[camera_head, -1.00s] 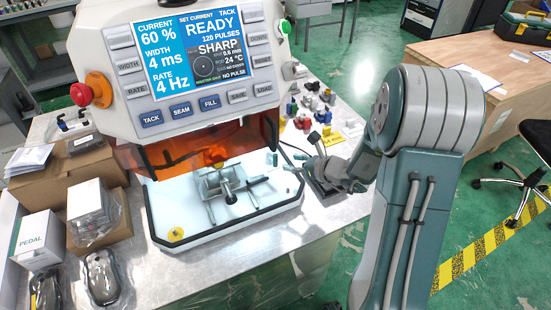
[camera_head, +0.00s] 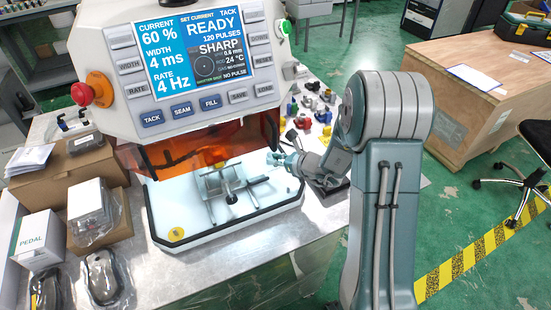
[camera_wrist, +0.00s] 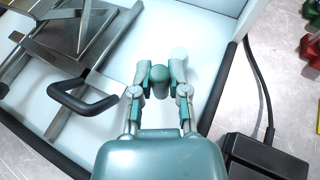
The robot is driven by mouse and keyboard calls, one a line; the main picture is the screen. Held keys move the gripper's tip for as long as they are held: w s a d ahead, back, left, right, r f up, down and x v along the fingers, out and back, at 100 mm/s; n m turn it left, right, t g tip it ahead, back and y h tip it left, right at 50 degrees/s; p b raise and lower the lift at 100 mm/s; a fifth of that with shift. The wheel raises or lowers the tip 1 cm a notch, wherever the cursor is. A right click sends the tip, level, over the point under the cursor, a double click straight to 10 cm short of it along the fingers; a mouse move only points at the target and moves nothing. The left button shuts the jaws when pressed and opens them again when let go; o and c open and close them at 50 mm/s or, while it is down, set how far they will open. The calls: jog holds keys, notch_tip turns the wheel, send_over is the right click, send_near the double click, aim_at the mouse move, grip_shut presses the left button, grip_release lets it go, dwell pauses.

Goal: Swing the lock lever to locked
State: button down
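In the head view, my gripper (camera_head: 281,159) reaches into the bay's right edge. A metal clamp fixture (camera_head: 218,186) stands in the middle of the bay, and its black bent handle (camera_wrist: 85,98) shows left of my gripper.
The machine's screen panel (camera_head: 195,60) and orange shield (camera_head: 190,152) overhang the bay. Several small coloured parts (camera_head: 310,105) lie on the table to the right. A black box with a cable (camera_wrist: 262,160) sits right of the bay rim. Boxes (camera_head: 97,205) stand at left.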

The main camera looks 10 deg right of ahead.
jog(key=shift+d, duration=0.1)
jog(key=shift+w+d+n+g+y, duration=0.1)
jog(key=shift+d+n+g+y, duration=0.15)
jog(key=shift+n+g+y, duration=0.3)
jog(key=shift+w+d+n+g+y, duration=0.1)
jog(key=shift+d+n+g+y, duration=0.1)
jog(key=shift+n+g+y, duration=0.35)
jog(key=n+g, duration=0.1)
jog(key=d+n+g+y, duration=0.1)
jog(key=n+g, duration=0.1)
jog(key=w+n+g+y, duration=0.1)
jog(key=shift+d+f+n, duration=0.1)
jog(key=shift+d+n, duration=0.1)
jog(key=shift+n, duration=0.2)
jog(key=n+g, duration=0.1)
jog(key=w+n+g, duration=0.1)
jog(key=n+g, duration=0.1)
jog(key=n+g+y, duration=0.1)
jog(key=g, duration=0.1)
jog(key=shift+w+d, duration=0.2)
jog(key=shift+d, duration=0.2)
jog(key=shift+w+d+n+g+h, duration=0.15)
jog(key=shift+w+n+g, duration=0.1)
jog(key=shift+n+g, duration=0.6)
jog(key=shift+w+a+n+g+h, duration=0.1)
jog(key=shift+w+n+g+h, duration=0.1)
jog(key=shift+n+g, duration=0.6)
jog(key=shift+d+g, duration=0.1)
jog(key=shift+g, duration=0.15)
